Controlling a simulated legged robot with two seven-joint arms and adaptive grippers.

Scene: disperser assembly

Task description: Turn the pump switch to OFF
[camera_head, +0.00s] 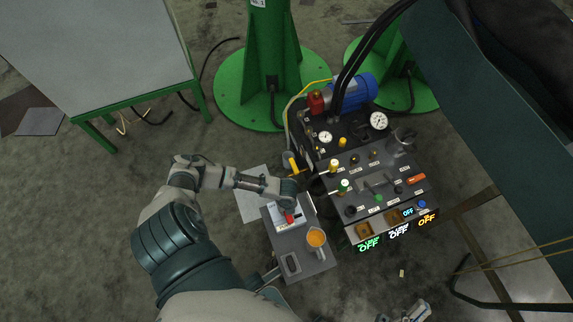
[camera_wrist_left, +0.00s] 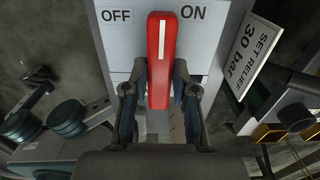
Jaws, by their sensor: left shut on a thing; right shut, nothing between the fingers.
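The pump switch has a red handle (camera_head: 289,217) on a pale switch box (camera_head: 305,213) at the middle of the head view. In the left wrist view the red handle (camera_wrist_left: 161,60) stands nearly upright, its white line pointing up between the OFF label (camera_wrist_left: 117,15) and the ON label (camera_wrist_left: 193,13), nearer ON. My left gripper (camera_wrist_left: 160,92) has one finger on each side of the handle and is shut on it. In the head view my left arm partly covers the switch. My right gripper (camera_head: 414,312) is at the bottom edge, shut and empty, away from the switch, partly cut off.
A SET RELIEF 30 bar sign (camera_wrist_left: 249,50) stands right of the switch.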

